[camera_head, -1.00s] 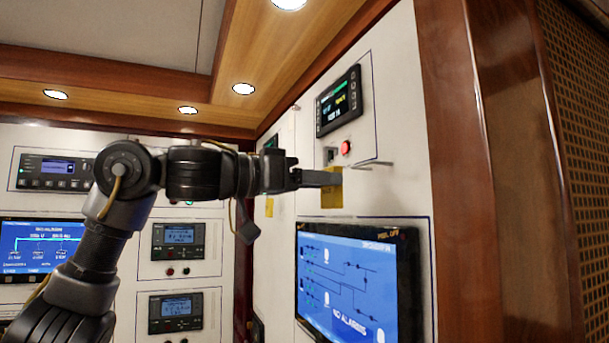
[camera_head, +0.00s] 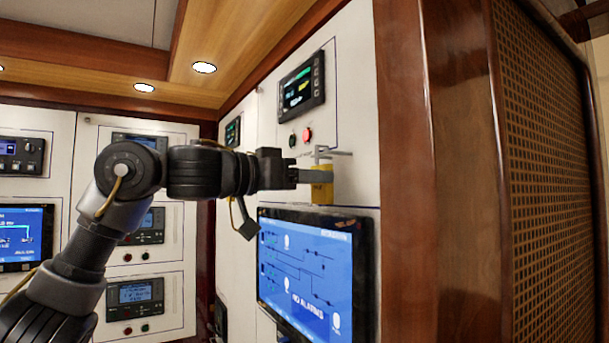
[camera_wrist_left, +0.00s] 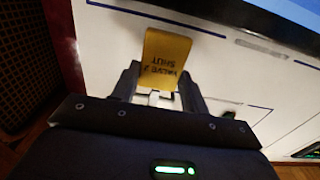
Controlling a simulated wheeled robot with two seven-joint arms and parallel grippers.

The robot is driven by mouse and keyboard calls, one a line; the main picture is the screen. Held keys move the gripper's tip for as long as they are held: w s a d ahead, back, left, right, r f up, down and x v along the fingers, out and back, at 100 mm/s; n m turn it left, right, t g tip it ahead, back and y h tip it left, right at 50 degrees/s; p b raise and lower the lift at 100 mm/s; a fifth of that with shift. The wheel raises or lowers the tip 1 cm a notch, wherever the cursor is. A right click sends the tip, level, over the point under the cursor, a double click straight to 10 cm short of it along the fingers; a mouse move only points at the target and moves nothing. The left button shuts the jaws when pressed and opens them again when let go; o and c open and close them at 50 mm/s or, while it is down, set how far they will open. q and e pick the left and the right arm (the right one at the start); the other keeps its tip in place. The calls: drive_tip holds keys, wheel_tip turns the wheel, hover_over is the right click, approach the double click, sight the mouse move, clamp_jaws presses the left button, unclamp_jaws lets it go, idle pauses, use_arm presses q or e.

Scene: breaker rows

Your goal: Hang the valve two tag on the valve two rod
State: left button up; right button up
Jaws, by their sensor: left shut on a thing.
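My left gripper (camera_head: 314,176) is shut on the yellow valve two tag (camera_head: 322,192), which hangs down from the fingertips. In the left wrist view the tag (camera_wrist_left: 165,60) is between the fingers (camera_wrist_left: 157,88) and reads "VALVE 2 SHUT" upside down. A thin grey rod (camera_head: 338,153) sticks out from the white wall panel, just above the tag and fingertips. A small grey piece stands between tag and rod; I cannot tell whether it belongs to the tag or touches the rod. My right gripper is not in view.
A dark display (camera_head: 301,86) and a red button (camera_head: 307,135) are above the rod. A large blue screen (camera_head: 314,272) sits below the gripper. A wooden post (camera_head: 405,170) borders the panel at right.

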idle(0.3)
use_arm(q)
drive_tip(key=o, duration=1.1)
drive_tip(key=shift+c, duration=0.2)
drive_tip(key=shift+f, duration=0.1)
drive_tip(key=b+v, duration=0.5)
drive_tip(key=v, duration=0.6)
drive_tip(key=shift+b, duration=0.4)
